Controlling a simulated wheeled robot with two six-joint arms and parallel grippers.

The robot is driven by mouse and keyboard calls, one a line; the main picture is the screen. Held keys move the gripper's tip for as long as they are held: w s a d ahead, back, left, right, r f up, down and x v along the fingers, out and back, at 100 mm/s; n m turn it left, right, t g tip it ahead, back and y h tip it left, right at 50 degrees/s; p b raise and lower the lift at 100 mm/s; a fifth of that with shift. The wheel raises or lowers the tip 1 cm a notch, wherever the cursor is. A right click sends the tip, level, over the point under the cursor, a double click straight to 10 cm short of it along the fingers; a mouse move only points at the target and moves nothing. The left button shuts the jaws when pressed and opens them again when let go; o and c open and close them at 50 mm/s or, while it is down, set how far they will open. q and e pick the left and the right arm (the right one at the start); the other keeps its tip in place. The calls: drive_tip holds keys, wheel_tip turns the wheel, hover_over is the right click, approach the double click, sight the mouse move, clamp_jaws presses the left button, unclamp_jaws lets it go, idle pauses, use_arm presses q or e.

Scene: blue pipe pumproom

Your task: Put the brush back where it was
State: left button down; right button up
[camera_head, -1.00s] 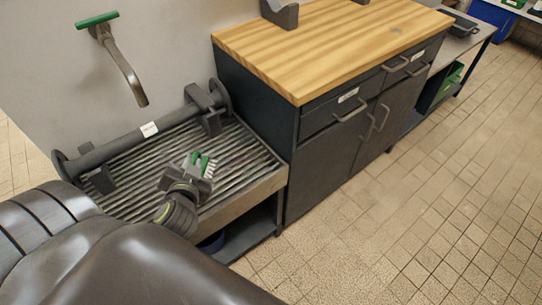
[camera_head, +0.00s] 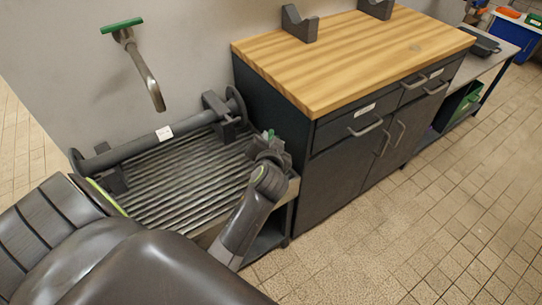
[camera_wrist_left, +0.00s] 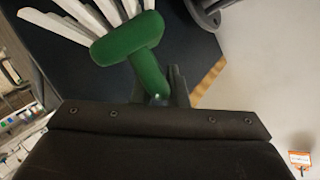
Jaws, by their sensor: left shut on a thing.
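The brush has a green body and white bristles. In the left wrist view the brush (camera_wrist_left: 148,65) fills the upper middle, its green handle between the fingers and its bristles at upper left. My left gripper (camera_wrist_left: 160,92) is shut on the handle. In the head view the left gripper (camera_head: 266,150) is over the right end of the slatted drain table (camera_head: 185,180), close to the dark cabinet's side. Only a small green part of the brush (camera_head: 268,133) shows there; my wrist hides the rest. My right gripper is not in view.
A grey flanged pipe (camera_head: 140,148) lies on supports along the back of the drain table. The dark cabinet (camera_head: 350,150) has a wooden top (camera_head: 350,55) with grey V-shaped blocks (camera_head: 298,24). The tiled floor at right is clear.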

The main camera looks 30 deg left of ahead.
use_arm(q)
drive_tip(key=f, duration=0.1)
drive_tip(key=f+b, duration=0.1)
drive_tip(key=f, duration=0.1)
drive_tip(key=shift+w+f, duration=0.2)
drive_tip(key=shift+f, duration=0.05)
wheel_tip(320, 180, down, 2)
drive_tip(key=shift+d+f, duration=0.1)
drive_tip(key=shift+f+b, duration=0.35)
drive_tip(key=shift+f, duration=0.05)
drive_tip(key=shift+w+f, duration=0.2)
drive_tip(key=shift+f, duration=0.05)
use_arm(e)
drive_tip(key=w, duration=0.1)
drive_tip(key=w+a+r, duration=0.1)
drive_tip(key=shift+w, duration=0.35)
use_arm(q)
drive_tip(key=shift+f, duration=0.3)
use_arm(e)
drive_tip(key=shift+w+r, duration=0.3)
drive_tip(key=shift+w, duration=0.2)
use_arm(q)
drive_tip(key=shift+f+b, duration=0.2)
drive_tip(key=shift+b, duration=0.2)
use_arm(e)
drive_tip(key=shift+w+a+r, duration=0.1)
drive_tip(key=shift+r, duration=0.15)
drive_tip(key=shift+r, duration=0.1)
